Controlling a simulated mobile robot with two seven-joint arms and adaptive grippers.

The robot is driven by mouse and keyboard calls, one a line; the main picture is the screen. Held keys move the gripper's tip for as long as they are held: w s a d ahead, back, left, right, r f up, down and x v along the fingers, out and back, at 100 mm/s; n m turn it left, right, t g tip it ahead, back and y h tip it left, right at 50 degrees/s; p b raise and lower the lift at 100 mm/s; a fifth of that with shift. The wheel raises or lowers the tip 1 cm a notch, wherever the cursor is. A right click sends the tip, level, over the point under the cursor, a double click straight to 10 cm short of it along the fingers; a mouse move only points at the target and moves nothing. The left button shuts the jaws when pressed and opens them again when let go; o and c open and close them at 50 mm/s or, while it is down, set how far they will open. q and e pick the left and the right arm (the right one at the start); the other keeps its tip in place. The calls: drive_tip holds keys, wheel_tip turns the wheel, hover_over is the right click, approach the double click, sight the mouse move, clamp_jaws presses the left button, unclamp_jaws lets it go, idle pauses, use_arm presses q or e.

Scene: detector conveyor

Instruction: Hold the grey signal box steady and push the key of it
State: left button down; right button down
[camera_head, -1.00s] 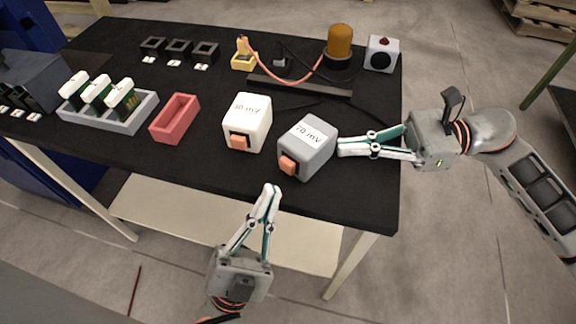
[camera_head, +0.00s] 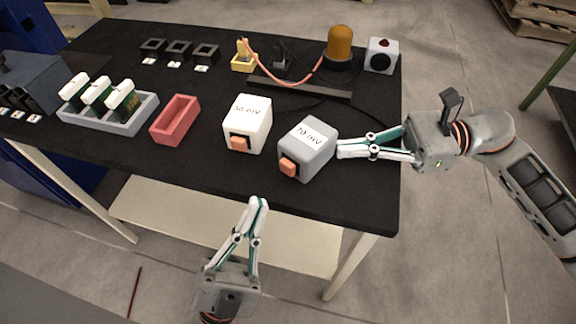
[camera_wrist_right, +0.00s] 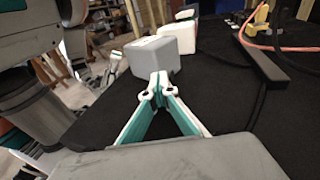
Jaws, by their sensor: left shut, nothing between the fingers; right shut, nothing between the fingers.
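The grey signal box (camera_head: 309,152), labelled 70 mV, stands on the black table near its front edge. Its orange key (camera_head: 288,166) faces the front. My right gripper (camera_head: 340,149) is shut and empty, its fingertips at the right side of the grey box; contact is hard to tell. In the right wrist view the grey box (camera_wrist_right: 152,56) is just beyond the shut fingertips (camera_wrist_right: 158,76). My left gripper (camera_head: 258,203) is shut and empty in front of the table edge, below and left of the key, apart from the box.
A white box (camera_head: 248,118) labelled 30 mV stands just left of the grey box. A red tray (camera_head: 175,120) and a grey rack (camera_head: 108,122) lie further left. A black bar (camera_head: 300,87), cables and an orange lamp (camera_head: 341,42) are behind.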

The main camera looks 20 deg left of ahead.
drive_tip(key=c, duration=2.9)
unclamp_jaws()
drive_tip(key=o, duration=0.5)
drive_tip(key=shift+r, duration=0.1)
drive_tip(key=shift+o, duration=0.2)
drive_tip(key=shift+d, duration=0.1)
